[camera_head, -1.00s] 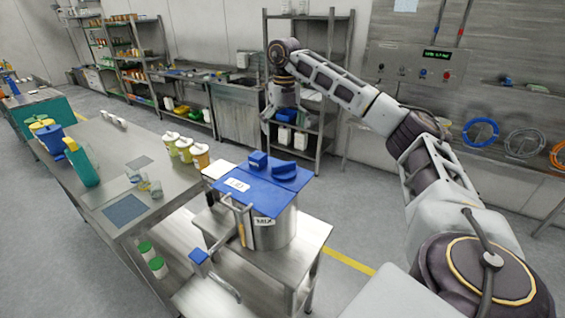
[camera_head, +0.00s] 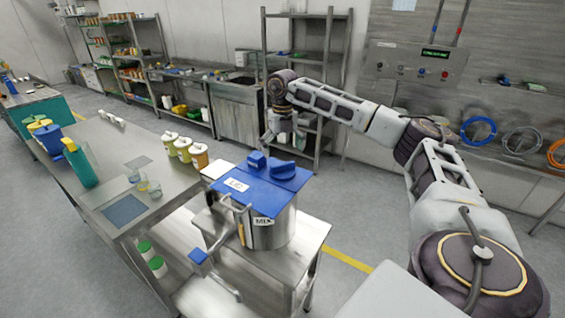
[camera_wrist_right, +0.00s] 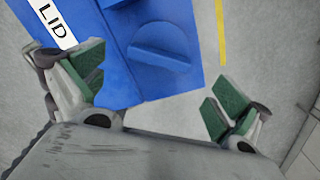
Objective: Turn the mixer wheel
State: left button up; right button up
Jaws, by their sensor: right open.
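The mixer is a steel pot (camera_head: 270,232) marked MIX, with a flat blue lid (camera_head: 240,182) labelled LID. A round blue wheel-like knob with a raised bar (camera_head: 284,171) sits on the lid; it shows in the right wrist view (camera_wrist_right: 163,48) too. My right gripper (camera_head: 279,138) hangs above and beyond the lid in the head view, apart from the knob. In the right wrist view the gripper (camera_wrist_right: 152,92) is open, its green-padded fingers wide apart with nothing between them. The knob lies ahead of the gap. My left gripper is not in view.
The pot stands on a small steel table (camera_head: 315,235). A blue block (camera_head: 256,160) is on the lid beside the knob. A bent handle with a blue end (camera_head: 198,256) juts out front. The long bench (camera_head: 110,160) at left holds cups and jars. Floor to the right is clear.

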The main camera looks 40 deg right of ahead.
aim_at(283, 163)
jog(key=shift+f+p, duration=0.3)
jog(key=shift+f, duration=2.5)
jog(key=c, duration=0.9)
jog(key=shift+c, duration=0.2)
jog(key=shift+n, duration=0.3)
